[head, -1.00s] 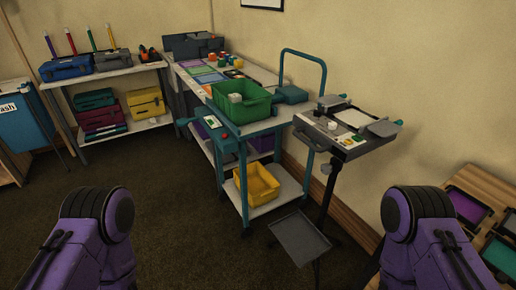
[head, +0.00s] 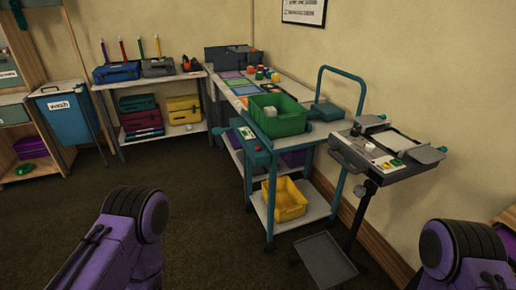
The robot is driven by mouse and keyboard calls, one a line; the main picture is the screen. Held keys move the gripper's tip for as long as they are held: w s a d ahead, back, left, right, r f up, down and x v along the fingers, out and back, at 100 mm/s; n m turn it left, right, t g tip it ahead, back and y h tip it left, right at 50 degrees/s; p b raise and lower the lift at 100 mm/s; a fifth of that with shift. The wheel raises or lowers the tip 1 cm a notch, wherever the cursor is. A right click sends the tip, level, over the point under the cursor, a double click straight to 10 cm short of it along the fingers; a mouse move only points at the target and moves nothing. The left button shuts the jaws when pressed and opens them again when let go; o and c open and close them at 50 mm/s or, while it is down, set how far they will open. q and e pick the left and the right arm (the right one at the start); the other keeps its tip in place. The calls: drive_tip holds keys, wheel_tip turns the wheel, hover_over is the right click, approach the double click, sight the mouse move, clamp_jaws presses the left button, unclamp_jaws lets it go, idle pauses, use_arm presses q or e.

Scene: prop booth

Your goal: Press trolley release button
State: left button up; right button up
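A teal trolley (head: 335,141) stands in the middle right by the wall, with a raised loop handle at its far right side. Its near left end has a small panel (head: 247,133) with a pale label and a tiny red spot (head: 258,148); I cannot tell which part is the release button. A green bin (head: 280,124) sits on the top shelf and a yellow bin (head: 290,208) on the lower shelf. Only purple links of my two arms show at the bottom left and bottom right. Both grippers are out of view.
A grey stand with a control tray (head: 378,176) and a low plate (head: 326,262) is close to the trolley's right. A shelf with cases (head: 160,135) and a blue wash bin (head: 66,121) stand at the left. The carpet (head: 205,215) left of the trolley is clear.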

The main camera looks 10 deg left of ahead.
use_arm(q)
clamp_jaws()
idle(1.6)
